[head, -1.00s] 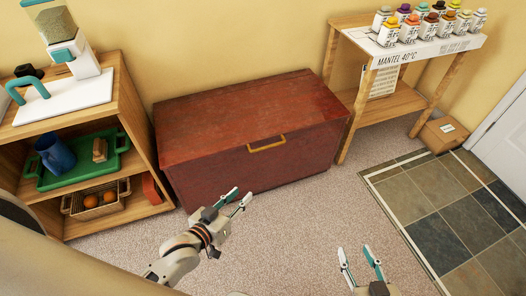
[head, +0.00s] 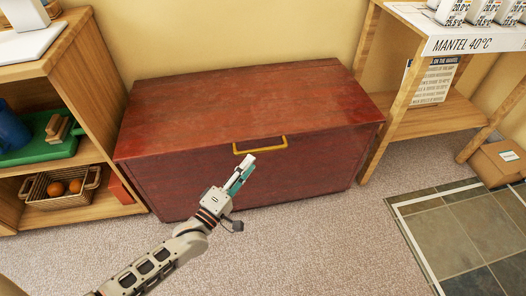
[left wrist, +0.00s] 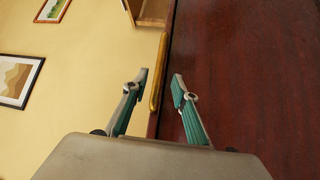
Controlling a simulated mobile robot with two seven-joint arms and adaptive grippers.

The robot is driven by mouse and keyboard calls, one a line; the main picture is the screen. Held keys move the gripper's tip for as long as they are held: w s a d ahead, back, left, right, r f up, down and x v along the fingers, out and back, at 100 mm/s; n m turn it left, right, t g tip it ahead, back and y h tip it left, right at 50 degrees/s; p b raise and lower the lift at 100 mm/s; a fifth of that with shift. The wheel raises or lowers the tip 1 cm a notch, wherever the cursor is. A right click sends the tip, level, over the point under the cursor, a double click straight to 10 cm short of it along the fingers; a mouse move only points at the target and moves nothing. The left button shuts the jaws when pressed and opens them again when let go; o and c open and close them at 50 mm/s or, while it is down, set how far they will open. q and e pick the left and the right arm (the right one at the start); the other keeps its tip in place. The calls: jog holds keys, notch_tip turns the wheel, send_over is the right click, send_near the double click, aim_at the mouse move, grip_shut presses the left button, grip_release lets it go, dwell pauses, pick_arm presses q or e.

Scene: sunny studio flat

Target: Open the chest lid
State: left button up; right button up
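The dark red wooden chest (head: 245,115) stands against the wall, its lid (head: 240,95) shut. A brass handle (head: 260,145) sits at the lid's front edge. It also shows in the left wrist view (left wrist: 157,80), upright in the picture. My left gripper (head: 245,168) is just in front of the chest, a little below the handle in the head view. In the left wrist view my left gripper (left wrist: 160,80) is open, with the handle lying between its fingers in the picture; I cannot tell how far off it is. My right gripper is out of view.
A wooden shelf (head: 95,75) with a green tray (head: 45,150) and a basket (head: 62,188) stands left of the chest. A wooden stand (head: 435,122) is on the right, a cardboard box (head: 498,163) beyond it. Carpet in front is clear.

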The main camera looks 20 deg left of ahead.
aim_at(260, 150)
pick_arm(q)
jog(key=b+x, duration=0.1)
jog(key=x, duration=0.5)
jog(key=shift+w+d+r, duration=0.1)
jog(key=shift+w, duration=0.45)
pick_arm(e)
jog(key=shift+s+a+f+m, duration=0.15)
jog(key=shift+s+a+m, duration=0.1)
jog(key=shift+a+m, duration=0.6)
pick_arm(q)
grip_shut()
